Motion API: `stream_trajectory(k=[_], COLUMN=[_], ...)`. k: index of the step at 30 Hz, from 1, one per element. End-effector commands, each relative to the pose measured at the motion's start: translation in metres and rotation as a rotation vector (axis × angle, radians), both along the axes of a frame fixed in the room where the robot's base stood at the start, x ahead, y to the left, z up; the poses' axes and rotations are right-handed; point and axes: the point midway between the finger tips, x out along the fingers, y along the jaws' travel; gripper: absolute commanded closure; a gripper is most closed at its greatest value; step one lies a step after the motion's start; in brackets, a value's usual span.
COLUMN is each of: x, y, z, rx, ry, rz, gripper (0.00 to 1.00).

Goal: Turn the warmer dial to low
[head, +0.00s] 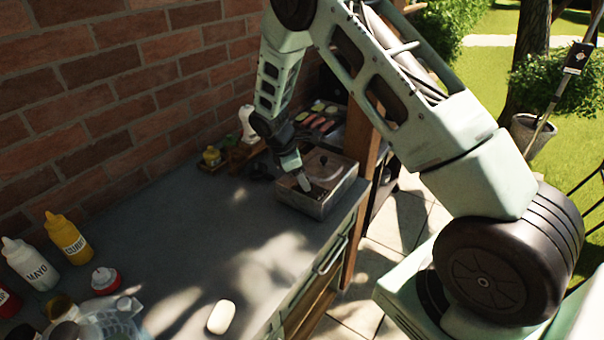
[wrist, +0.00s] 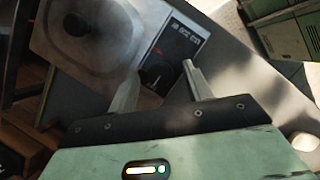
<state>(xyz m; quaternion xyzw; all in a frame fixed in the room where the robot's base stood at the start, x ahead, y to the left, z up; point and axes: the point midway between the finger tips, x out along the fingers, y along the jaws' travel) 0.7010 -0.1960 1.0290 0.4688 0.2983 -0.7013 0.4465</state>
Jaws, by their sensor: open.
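The warmer (head: 318,202) is a metal box near the far right edge of the counter. Its grey lid with a dark round knob (wrist: 76,24) shows at upper left in the wrist view. The dark control panel (wrist: 177,45) lies beside the lid, and the black warmer dial (wrist: 156,74) sits at its lower end. The dial's setting is too small to read. My gripper (wrist: 160,72) is open, with a fingertip on each side of the dial. I cannot tell whether the fingers touch it. In the head view my gripper (head: 304,184) is over the warmer's front part.
The grey counter (head: 190,230) runs along a brick wall. A mayo bottle (head: 28,262) and a yellow mustard bottle (head: 68,238) stand at left. A pale oval item (head: 221,317) lies near the front edge. A wooden post (head: 356,150) rises beside the warmer. The middle counter is clear.

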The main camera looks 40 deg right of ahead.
Motion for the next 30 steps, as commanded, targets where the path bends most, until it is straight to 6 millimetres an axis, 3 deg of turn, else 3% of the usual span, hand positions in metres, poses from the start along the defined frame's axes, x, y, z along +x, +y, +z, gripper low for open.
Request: stream_trajectory(k=[8, 13, 23, 30], x=[-0.0003, -0.0003, 0.0002, 0.0013], y=[-0.0007, -0.0006, -0.0005, -0.0010], z=[-0.0013, -0.0013, -0.0015, -0.0020], rx=[0.000, 0.000, 0.001, 0.000], ry=[0.000, 0.000, 0.000, 0.000], rz=[0.000, 0.000, -0.026, -0.147], gripper=[0.50, 0.94, 0.94, 0.94])
